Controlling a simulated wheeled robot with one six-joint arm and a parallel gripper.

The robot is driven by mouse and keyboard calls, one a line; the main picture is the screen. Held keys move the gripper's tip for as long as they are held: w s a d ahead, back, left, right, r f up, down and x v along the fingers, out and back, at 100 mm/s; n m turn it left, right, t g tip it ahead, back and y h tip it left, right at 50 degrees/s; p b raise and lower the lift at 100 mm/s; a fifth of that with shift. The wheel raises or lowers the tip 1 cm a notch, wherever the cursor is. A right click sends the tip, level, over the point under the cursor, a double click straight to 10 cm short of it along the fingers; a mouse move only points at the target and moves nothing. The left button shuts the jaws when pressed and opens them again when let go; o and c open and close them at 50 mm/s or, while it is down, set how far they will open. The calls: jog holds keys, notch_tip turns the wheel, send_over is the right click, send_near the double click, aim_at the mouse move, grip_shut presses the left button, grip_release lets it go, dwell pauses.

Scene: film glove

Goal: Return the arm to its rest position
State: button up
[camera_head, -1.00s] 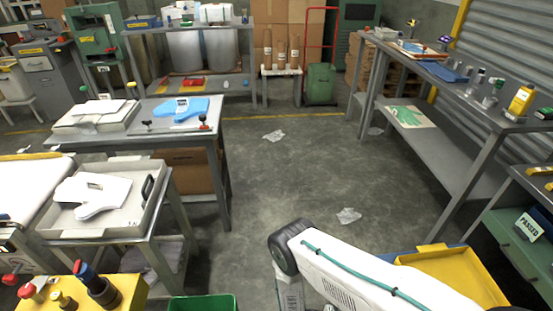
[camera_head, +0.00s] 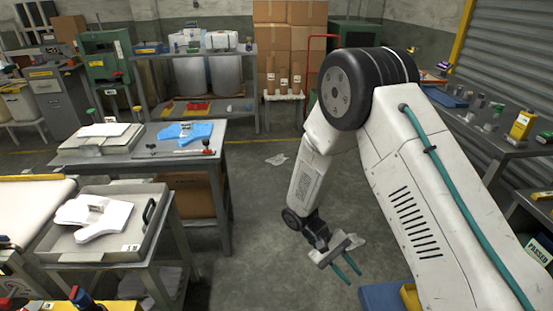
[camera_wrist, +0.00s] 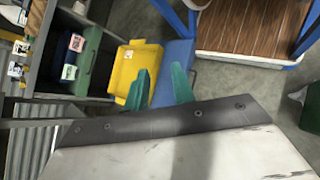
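My gripper (camera_head: 347,268) hangs over the open floor in the middle of the head view, pointing down. Its two green fingers stand apart with nothing between them. In the wrist view the green fingers (camera_wrist: 160,88) also show apart and empty, with a yellow tray (camera_wrist: 128,75) and a blue surface (camera_wrist: 176,60) beyond them. My white arm is raised and bent, and it fills the right part of the head view.
A grey table (camera_head: 222,131) with a blue glove-shaped piece (camera_head: 190,132) stands at left. A grey tray (camera_head: 150,238) with white glove shapes (camera_head: 92,217) is nearer. A workbench (camera_head: 490,139) with bottles runs along the right. The central floor is mostly clear, with crumpled plastic (camera_head: 276,160).

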jog(key=s+d+r+m+t+y, duration=0.1)
jog(key=s+d+r+t+y, duration=0.1)
jog(key=s+r, duration=0.4)
jog(key=s+d+r+m+t+y, duration=0.1)
jog(key=s+r, duration=0.5)
jog(key=r, duration=1.1)
jog(key=s+d+r+m+t+y, duration=0.1)
jog(key=s+d+r+t+y, duration=0.3)
jog(key=r, duration=0.8)
jog(key=shift+s+r+m+t+y, duration=0.15)
jog(key=shift+s+m+t+y, duration=0.25)
jog(key=shift+s+t+y, duration=0.65)
jog(key=shift+s+d+h, duration=0.15)
jog(key=shift+s+h, duration=0.05)
jog(key=shift+h, duration=0.05)
